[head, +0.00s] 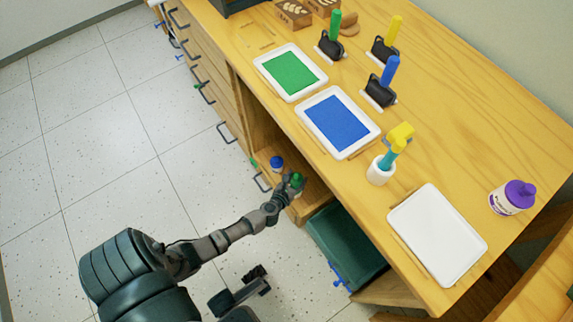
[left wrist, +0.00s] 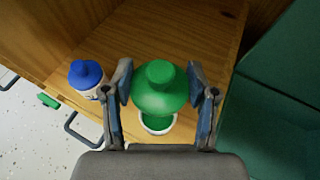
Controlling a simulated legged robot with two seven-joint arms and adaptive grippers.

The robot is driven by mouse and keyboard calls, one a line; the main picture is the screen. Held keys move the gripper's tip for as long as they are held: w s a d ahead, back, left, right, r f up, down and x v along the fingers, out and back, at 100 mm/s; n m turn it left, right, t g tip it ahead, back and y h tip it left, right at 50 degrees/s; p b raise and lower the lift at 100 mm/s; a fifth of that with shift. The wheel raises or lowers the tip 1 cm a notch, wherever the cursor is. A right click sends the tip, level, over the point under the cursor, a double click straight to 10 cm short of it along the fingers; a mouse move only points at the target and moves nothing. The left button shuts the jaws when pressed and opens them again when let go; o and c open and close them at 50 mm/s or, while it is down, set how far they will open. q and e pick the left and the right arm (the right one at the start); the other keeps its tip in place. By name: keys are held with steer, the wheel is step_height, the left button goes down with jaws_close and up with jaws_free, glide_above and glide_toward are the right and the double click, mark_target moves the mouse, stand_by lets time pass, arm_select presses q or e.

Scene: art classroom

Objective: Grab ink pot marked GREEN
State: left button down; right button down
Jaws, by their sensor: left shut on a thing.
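The green-capped ink pot (left wrist: 160,92) stands on a wooden shelf or drawer floor inside the desk; no lettering on it can be read. My left gripper (left wrist: 162,98) has one finger on each side of the pot and is shut on it. In the head view, the left gripper (head: 291,184) reaches into the opening under the desk top, with the green cap (head: 298,179) showing at its tip. A blue-capped ink pot (left wrist: 87,76) stands just left of it, and also shows in the head view (head: 277,163).
A dark green bin (head: 340,245) stands right of the opening. The desk top (head: 450,120) above holds a green tray (head: 290,72), a blue tray (head: 338,122), a white tray (head: 437,233), rollers and a purple-capped bottle (head: 512,197). Open floor (head: 110,140) lies to the left.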

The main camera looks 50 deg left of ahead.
arm_select(q)
steer(key=shift+r+p, duration=0.3)
steer(key=shift+r, duration=0.45)
steer(key=shift+f, duration=0.15)
steer(key=shift+c, duration=1.9)
jaws_free()
